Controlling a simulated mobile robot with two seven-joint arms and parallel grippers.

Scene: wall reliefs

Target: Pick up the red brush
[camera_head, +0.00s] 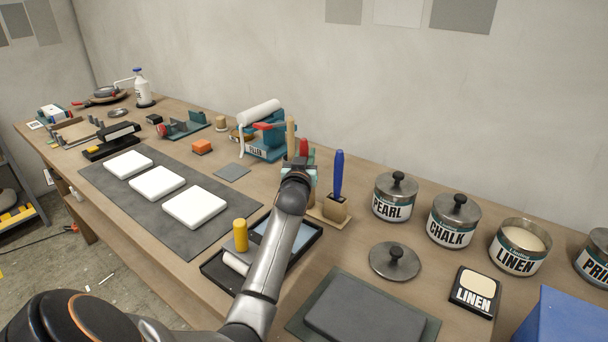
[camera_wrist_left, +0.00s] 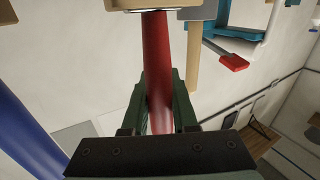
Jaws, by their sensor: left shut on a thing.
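The red brush (camera_head: 304,147) shows only its handle top above my left gripper in the head view. In the left wrist view its red handle (camera_wrist_left: 156,60) runs down between the two dark green fingers. My left gripper (camera_head: 299,169) is shut on this handle; its fingers (camera_wrist_left: 158,100) lie on both sides of it. A tan piece edges the handle's far end in the wrist view. The brush's lower end is hidden behind my gripper in the head view, so I cannot tell whether it is lifted. My right gripper is out of view.
A blue brush (camera_head: 339,174) stands upright close on the right, and a wooden-handled brush (camera_head: 290,136) close on the left. A teal roller stand (camera_head: 262,146) is behind left. Paint cans (camera_head: 395,200) line the right. A black tray (camera_head: 219,272) lies below my arm.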

